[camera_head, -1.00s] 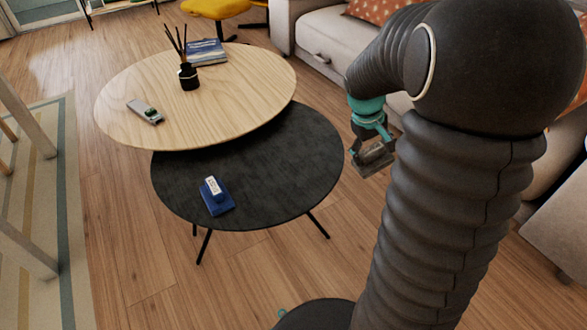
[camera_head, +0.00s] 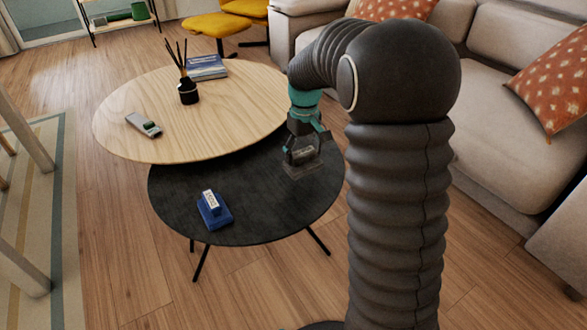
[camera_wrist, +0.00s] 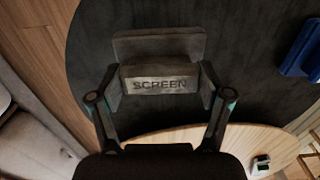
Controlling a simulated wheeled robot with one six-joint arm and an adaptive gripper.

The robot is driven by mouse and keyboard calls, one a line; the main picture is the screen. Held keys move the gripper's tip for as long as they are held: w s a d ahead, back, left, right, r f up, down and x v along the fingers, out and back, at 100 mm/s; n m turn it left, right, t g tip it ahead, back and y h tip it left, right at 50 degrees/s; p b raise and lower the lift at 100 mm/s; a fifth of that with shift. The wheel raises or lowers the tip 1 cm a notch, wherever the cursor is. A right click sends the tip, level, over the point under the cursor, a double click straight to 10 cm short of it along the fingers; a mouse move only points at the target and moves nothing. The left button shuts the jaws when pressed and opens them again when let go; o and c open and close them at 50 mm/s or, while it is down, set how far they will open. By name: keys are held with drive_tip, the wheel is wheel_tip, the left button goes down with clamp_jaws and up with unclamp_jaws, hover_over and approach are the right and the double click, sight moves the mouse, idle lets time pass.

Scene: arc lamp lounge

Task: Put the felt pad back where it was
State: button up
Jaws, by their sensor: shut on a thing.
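My gripper (camera_head: 303,158) is shut on a grey block-like felt pad (camera_head: 304,170), over the right part of the low black round table (camera_head: 255,215). In the wrist view the felt pad (camera_wrist: 160,48) has a wider base and a raised part lettered "SCREEN", gripped between both fingers (camera_wrist: 160,104). The black tabletop (camera_wrist: 245,75) lies below it. I cannot tell whether the pad touches the tabletop.
A sofa (camera_head: 490,150) stands right.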

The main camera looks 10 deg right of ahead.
sight(294, 166)
drive_tip(key=shift+w+a+f, duration=0.25)
drive_tip(key=shift+a+f, duration=0.15)
drive_tip(key=shift+a, duration=0.15)
drive_tip(key=shift+w+a+f, duration=0.25)
drive_tip(key=shift+a+f, duration=0.1)
drive_tip(key=shift+a, duration=0.2)
wheel_tip(294, 166, down, 4)
drive_tip(key=shift+r+b, duration=0.2)
drive_tip(key=shift+b, duration=0.35)
drive_tip(key=shift+f, duration=0.15)
drive_tip(key=shift+c, duration=0.5)
drive_tip(key=o, duration=1.1)
drive_tip(key=shift+c, duration=0.2)
